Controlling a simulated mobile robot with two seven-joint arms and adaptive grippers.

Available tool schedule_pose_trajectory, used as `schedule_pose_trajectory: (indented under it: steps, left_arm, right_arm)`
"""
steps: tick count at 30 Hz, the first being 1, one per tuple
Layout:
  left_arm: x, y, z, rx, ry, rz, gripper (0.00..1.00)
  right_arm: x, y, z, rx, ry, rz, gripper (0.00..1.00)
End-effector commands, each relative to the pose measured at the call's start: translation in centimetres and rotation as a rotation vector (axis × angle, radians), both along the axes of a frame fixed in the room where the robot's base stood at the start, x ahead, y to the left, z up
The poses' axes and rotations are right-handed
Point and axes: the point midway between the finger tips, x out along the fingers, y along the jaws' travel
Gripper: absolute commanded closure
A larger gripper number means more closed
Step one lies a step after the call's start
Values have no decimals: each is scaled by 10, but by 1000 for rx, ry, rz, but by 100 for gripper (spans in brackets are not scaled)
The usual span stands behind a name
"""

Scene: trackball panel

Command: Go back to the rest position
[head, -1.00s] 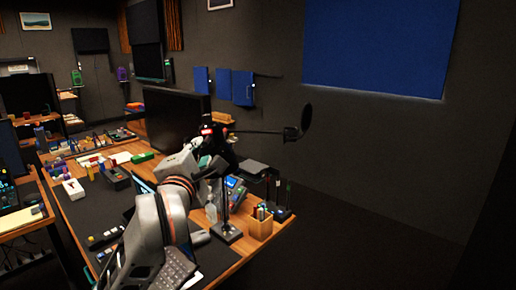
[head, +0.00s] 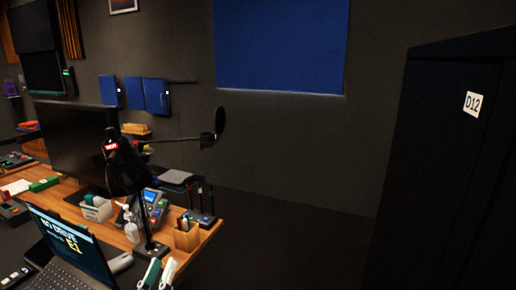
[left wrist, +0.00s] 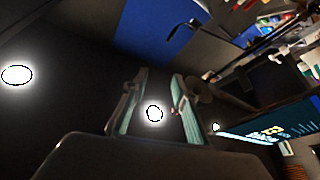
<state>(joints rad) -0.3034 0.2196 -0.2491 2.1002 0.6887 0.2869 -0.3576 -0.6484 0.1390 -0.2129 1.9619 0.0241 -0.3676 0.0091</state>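My left gripper (head: 158,273) shows only as two pale green-tipped fingers at the bottom edge of the head view, in front of the desk. In the left wrist view the fingers (left wrist: 156,105) stand apart with nothing between them, so it is open and empty. My right gripper is in neither view.
An open laptop (head: 68,245) stands at the desk's left front. A microphone on a stand (head: 125,165), a pen holder (head: 187,235) and a monitor (head: 75,145) are on the desk. A dark cabinet marked D12 (head: 440,170) stands at right. The floor between is clear.

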Motion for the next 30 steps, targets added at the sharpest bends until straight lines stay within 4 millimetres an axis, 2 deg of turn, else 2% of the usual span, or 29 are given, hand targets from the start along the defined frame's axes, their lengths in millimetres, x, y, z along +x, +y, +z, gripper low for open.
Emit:
schedule_pose_trajectory:
  steps: [1, 5, 9, 12, 15, 18, 21, 30]
  left_arm:
    - [-7, -10, -35, 72, 75, -16, 72]
    - [-31, -29, -119, 258, 259, -59, 72]
    - [-68, -35, -207, 438, 462, -91, 72]
    - [-99, -31, -260, 548, 595, -107, 72]
    - [-127, -24, -299, 634, 700, -115, 72]
    - [-147, -18, -323, 691, 767, -119, 72]
    - [-157, -14, -334, 720, 802, -119, 72]
    - [-159, -13, -337, 727, 810, -120, 72]
  right_arm:
    - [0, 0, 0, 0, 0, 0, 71]
    - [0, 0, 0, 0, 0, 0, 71]
    - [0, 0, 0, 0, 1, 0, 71]
    - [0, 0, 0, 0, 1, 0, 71]
    - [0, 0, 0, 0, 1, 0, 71]
    - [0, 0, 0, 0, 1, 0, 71]
    - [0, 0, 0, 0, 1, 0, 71]
    - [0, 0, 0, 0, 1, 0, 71]
